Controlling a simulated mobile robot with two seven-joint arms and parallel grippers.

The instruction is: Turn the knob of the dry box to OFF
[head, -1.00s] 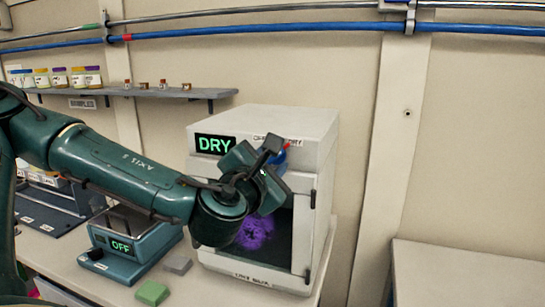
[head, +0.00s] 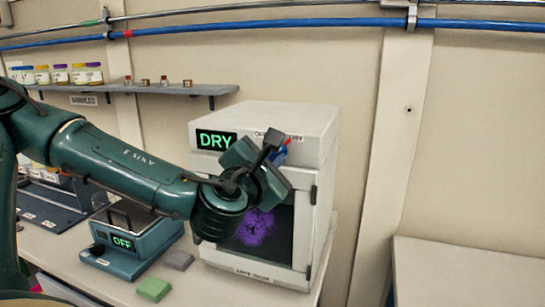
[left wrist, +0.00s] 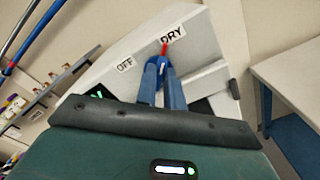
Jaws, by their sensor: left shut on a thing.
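The dry box (head: 262,118) is a white cabinet on the bench with a dark window and a green DRY display (head: 216,141). The OFF label (left wrist: 125,65) lies to the left of the pointer. My left gripper (left wrist: 161,80) is shut on the knob, one finger on each side. My right gripper is not in view.
A teal device (head: 133,241) with an OFF display stands left of the dry box. A green block (head: 154,289) and a grey block (head: 178,260) lie in front. A shelf (head: 150,88) with jars hangs behind. A bare surface (head: 465,275) is at the right.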

